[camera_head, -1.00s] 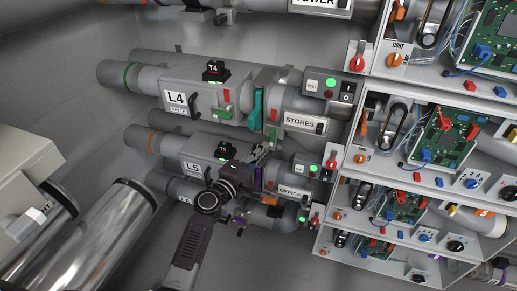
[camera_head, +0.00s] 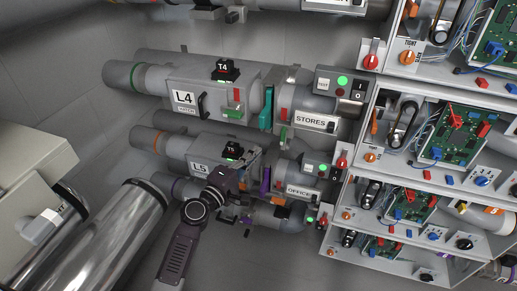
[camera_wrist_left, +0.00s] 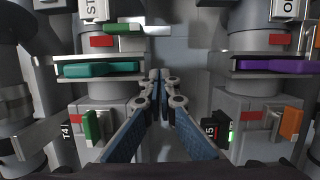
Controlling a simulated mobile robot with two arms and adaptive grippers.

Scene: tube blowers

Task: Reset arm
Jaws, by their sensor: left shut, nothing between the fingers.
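My left arm comes up from the bottom of the head view. Its gripper (camera_head: 251,160) is in front of the L5 blower tube (camera_head: 178,148). In the left wrist view the two blue-padded fingers meet at their tips (camera_wrist_left: 161,82), with nothing between them. They point into the gap between the tube with a teal lever (camera_wrist_left: 98,69) and the tube with a purple lever (camera_wrist_left: 272,66). In the head view the teal lever (camera_head: 266,108) is on the L4 tube (camera_head: 150,80). The purple lever (camera_head: 265,179) is partly behind the gripper. My right gripper does not show.
Racks of circuit boards (camera_head: 455,130) with knobs and switches stand at the right. A shiny metal cylinder (camera_head: 100,235) and a pale box (camera_head: 35,160) are at the lower left. The STORES (camera_head: 311,120) and OFFICE (camera_head: 300,191) tube sections lie close to the gripper.

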